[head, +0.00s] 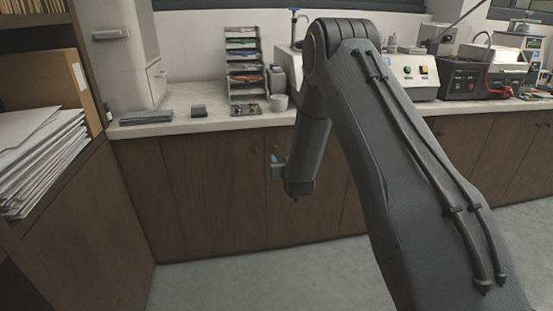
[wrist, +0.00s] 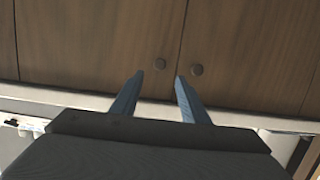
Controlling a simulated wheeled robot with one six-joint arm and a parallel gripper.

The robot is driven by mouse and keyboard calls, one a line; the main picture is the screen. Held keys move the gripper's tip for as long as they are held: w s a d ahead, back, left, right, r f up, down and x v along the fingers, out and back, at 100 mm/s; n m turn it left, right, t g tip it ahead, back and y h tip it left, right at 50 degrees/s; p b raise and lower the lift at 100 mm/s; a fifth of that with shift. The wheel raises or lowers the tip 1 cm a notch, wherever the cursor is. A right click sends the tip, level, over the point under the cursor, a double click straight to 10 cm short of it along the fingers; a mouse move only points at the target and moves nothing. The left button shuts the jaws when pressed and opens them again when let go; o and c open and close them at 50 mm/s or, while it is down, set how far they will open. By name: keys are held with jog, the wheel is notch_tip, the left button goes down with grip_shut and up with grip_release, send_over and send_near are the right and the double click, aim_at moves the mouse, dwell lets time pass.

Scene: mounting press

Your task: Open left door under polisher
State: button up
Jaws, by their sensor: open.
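The polisher appears to be the pale machine with a button panel (head: 412,72) on the counter, partly hidden by my arm. Brown wooden cabinet doors are under the counter; one (head: 228,195) shows left of my arm, with a small round knob (head: 255,151). In the wrist view two dark round knobs, one left (wrist: 161,65) and one right (wrist: 197,70), flank a door seam. The counter edge lies below them there, so that view looks upside down. My gripper (wrist: 158,86) is open and empty, its blue-grey fingers apart, just below the left knob in the picture. The head view largely hides the fingers.
A wooden shelf with papers (head: 40,150) stands close on the left. The grey floor (head: 270,285) before the cabinets is clear.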

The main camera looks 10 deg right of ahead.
aim_at(276, 150)
jog(key=shift+w+f+t+b, duration=0.2)
jog(key=shift+w+f+t, duration=0.25)
jog(key=shift+w, duration=1.25)
jog(key=shift+w+f+t+b, duration=0.25)
jog(key=shift+w+f+t, duration=0.2)
jog(key=shift+w, duration=1.2)
jog(key=shift+w+f+t+b, duration=0.2)
jog(key=shift+w+f+t, duration=0.25)
jog(key=shift+w, duration=1.25)
grip_shut()
